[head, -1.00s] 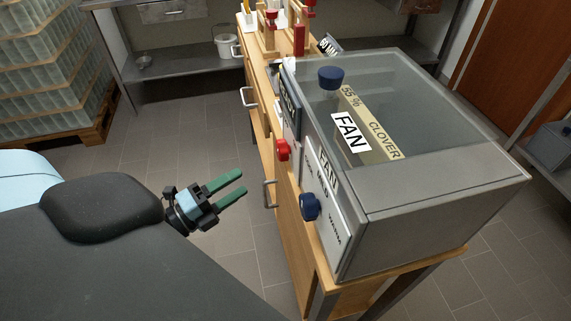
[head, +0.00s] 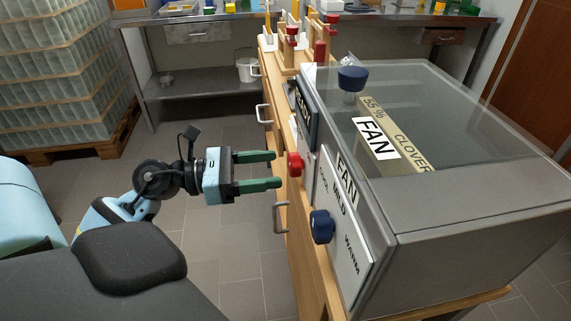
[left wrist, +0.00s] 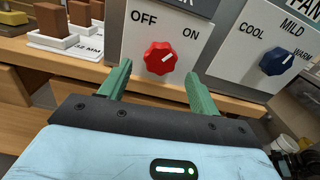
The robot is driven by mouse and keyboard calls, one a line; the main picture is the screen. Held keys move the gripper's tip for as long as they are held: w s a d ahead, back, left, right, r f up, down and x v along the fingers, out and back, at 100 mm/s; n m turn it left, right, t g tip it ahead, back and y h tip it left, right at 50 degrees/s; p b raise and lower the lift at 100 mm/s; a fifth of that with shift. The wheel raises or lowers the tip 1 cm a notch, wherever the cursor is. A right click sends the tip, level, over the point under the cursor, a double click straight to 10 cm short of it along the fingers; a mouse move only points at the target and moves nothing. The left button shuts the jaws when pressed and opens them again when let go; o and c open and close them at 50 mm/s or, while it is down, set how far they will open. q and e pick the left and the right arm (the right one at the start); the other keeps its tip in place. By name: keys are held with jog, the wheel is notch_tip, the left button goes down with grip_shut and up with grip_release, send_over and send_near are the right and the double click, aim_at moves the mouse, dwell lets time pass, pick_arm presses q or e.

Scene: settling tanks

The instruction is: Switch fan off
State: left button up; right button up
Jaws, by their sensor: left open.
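A red knob (head: 295,164) sits on the box's front; the left wrist view shows it (left wrist: 160,58) on a plate marked OFF at left and ON at right, its white mark slanting up-right toward ON. A blue knob (head: 322,226) is on the neighbouring plate, headed FAN and marked COOL, MILD, WARM; it shows in the left wrist view (left wrist: 277,62), its mark toward WARM. My left gripper (head: 275,169) is open and empty, its green fingers pointing at the red knob; the knob appears between them (left wrist: 158,74), contact unclear. My right gripper is not in view.
The glass-topped box (head: 480,222) with a FAN label (head: 375,138) and another blue knob (head: 351,78) on top stands on a wooden bench. Drawer handles (head: 281,218) stick out from the bench. Red-topped wooden stands (head: 291,47) are behind.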

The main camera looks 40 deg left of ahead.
aim_at(289, 167)
pick_arm(q)
jog(key=shift+p+x, duration=0.3)
jog(key=shift+x, duration=1.85)
jog(key=c, duration=1)
